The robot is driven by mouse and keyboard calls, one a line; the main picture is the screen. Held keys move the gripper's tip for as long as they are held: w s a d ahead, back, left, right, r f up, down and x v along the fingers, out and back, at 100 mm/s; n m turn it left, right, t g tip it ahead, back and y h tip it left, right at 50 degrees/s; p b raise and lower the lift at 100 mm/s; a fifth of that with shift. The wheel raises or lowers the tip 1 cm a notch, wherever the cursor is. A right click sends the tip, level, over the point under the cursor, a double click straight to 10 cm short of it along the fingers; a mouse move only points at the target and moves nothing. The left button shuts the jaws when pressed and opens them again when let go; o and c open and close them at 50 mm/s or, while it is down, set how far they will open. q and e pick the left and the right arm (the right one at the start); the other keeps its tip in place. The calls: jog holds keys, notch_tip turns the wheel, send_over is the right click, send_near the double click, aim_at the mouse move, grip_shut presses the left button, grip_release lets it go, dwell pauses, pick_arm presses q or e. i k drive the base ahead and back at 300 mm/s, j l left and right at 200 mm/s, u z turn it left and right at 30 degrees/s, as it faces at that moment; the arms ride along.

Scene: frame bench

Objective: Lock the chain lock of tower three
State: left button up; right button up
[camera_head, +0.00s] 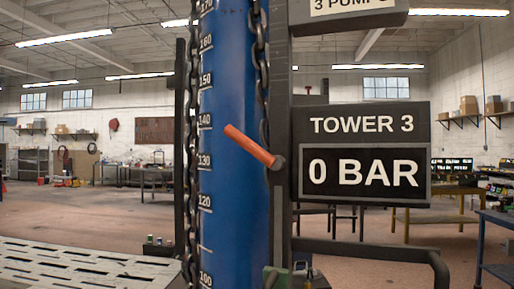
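Tower three shows as a tall blue cylinder (233,110) with a white scale on its left side. A dark chain (192,160) hangs along its left edge. A second chain (259,50) hangs along its right edge and passes behind the lever. An orange-red lever (248,145) tilts up to the left from a dark round pivot (279,163) on the black upright. I cannot tell from this view whether this lever is the chain lock. Neither gripper is in view.
A black sign (365,124) reads TOWER 3, with a display (366,173) showing 0 BAR. A dark bent rail (370,253) runs below it. A slotted metal deck (75,265) lies at lower left. A small green part (275,277) is cut off at the bottom. Workbenches stand far behind.

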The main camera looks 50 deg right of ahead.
aim_at(275, 163)
jog(key=k+j+z, duration=0.1)
jog(key=z, duration=1.35)
